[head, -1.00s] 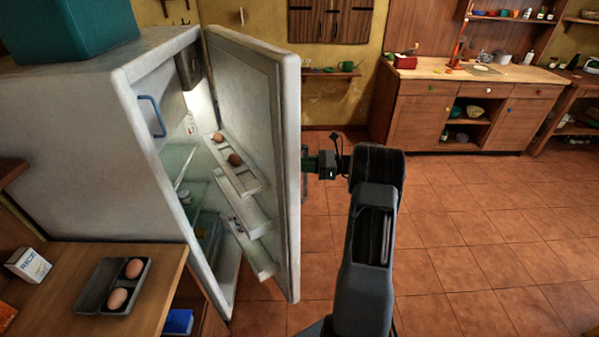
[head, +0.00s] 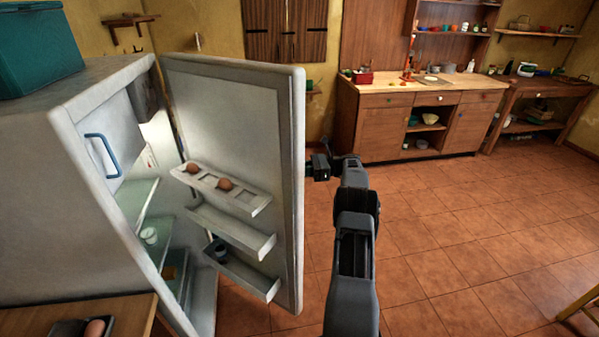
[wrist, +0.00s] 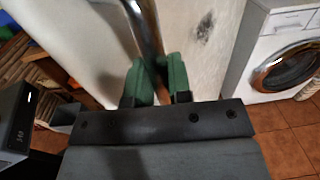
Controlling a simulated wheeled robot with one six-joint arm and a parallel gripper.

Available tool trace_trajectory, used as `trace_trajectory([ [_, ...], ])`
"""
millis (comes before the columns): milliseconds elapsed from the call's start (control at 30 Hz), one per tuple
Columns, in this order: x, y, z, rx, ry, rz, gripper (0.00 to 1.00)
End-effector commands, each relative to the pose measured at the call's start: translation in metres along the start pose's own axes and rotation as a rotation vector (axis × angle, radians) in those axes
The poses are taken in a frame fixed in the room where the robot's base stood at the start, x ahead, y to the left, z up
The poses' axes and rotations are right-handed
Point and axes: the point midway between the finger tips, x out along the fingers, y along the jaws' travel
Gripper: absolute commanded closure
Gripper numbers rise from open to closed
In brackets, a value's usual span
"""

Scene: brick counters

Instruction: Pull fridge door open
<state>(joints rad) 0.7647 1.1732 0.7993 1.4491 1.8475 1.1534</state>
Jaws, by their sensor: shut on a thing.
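The white fridge (head: 75,165) stands at the left in the head view, with its door (head: 240,110) swung well open toward the right. The door's inner shelves show, with two brown eggs in the top one. In the wrist view, my gripper (wrist: 157,82) has its green fingers shut on the metal door handle (wrist: 145,28), on the outer face of the door (wrist: 92,50). In the head view, my gripper is at the door's right edge; its fingertips and the handle are hidden behind the door.
A wooden counter (head: 415,92) stands along the back wall. A wooden surface with an egg tray (head: 70,328) is at the lower left. The tiled floor (head: 450,220) at the right is clear. A white washing machine (wrist: 285,55) shows in the wrist view.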

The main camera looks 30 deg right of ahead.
Motion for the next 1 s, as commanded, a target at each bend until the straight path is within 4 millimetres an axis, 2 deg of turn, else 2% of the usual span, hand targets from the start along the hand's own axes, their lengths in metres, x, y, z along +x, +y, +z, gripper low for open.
trace_trajectory([
  [500, 0.0009, -0.0027, 0.0027, -0.005, -0.003, 0.001, 1.00],
  [533, 0.0009, -0.0028, 0.0027, -0.005, -0.003, 0.000, 0.79],
  [700, -0.0024, -0.0024, 0.0019, -0.004, -0.002, -0.003, 0.63],
  [767, -0.0038, -0.0023, 0.0016, -0.003, -0.002, -0.005, 0.57],
  [1000, -0.0052, -0.0021, 0.0007, -0.002, -0.001, -0.005, 0.57],
])
